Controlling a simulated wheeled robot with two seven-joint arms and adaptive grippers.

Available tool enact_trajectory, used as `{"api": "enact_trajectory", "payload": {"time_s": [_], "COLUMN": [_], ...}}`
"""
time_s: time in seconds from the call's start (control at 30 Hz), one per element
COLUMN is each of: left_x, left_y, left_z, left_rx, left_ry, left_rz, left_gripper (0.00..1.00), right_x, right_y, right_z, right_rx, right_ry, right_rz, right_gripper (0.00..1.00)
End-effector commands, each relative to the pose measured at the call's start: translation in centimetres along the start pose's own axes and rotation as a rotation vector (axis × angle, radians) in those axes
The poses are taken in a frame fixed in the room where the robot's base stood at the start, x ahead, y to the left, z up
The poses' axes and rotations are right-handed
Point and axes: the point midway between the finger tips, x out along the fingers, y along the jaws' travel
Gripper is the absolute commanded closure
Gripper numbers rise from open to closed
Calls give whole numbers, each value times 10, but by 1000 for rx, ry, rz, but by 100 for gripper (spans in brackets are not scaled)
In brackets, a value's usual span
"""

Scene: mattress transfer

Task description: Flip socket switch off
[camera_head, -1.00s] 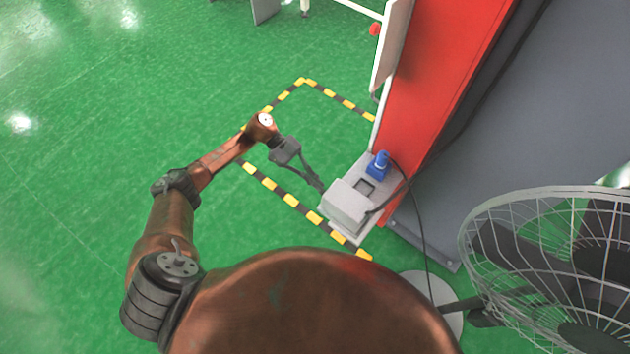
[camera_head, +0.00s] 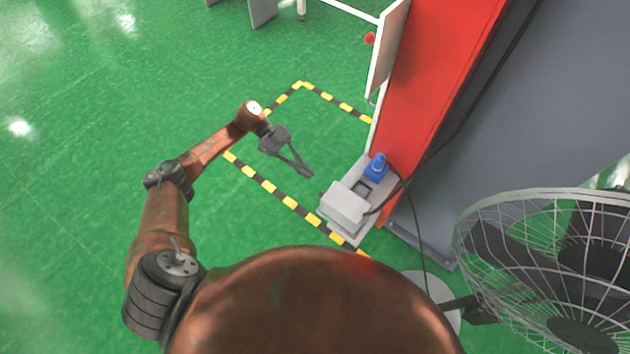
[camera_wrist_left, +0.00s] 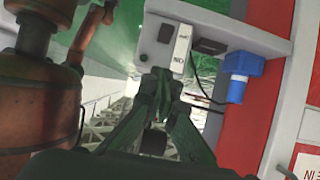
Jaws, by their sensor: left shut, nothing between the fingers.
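The socket unit is a light grey box (camera_head: 345,205) on a grey plate at the foot of the red panel. In the left wrist view its grey plate (camera_wrist_left: 215,22) carries a white switch piece (camera_wrist_left: 182,48) with small dark lettering; I cannot tell which way it is set. A blue plug (camera_head: 376,167) stands beside the box; it also shows in the wrist view (camera_wrist_left: 237,85). My left gripper (camera_head: 308,172) is shut and empty, just left of the box with a small gap. In the wrist view its fingertips (camera_wrist_left: 160,80) are below the switch. My right gripper is out of view.
The red panel (camera_head: 440,90) and a grey wall rise behind the socket. A caged fan (camera_head: 560,270) stands at the lower right, with a black cable nearby. Yellow-black floor tape (camera_head: 268,187) marks the green floor, which is clear to the left.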

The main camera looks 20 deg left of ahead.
Motion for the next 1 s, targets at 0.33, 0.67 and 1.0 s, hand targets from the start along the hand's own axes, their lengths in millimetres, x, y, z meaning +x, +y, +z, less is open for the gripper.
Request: {"api": "enact_trajectory", "payload": {"time_s": [0.33,0.67,1.0], "left_x": [-58,-68,-68], "left_y": [0,1,1], "left_z": [15,14,15], "left_rx": [-3,-1,-2], "left_ry": [0,1,1], "left_rz": [2,3,3], "left_gripper": [100,100,100], "right_x": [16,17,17], "right_y": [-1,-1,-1], "right_z": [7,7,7], "right_rx": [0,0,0], "right_ry": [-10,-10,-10], "right_rz": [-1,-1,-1], "right_gripper": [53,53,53]}}
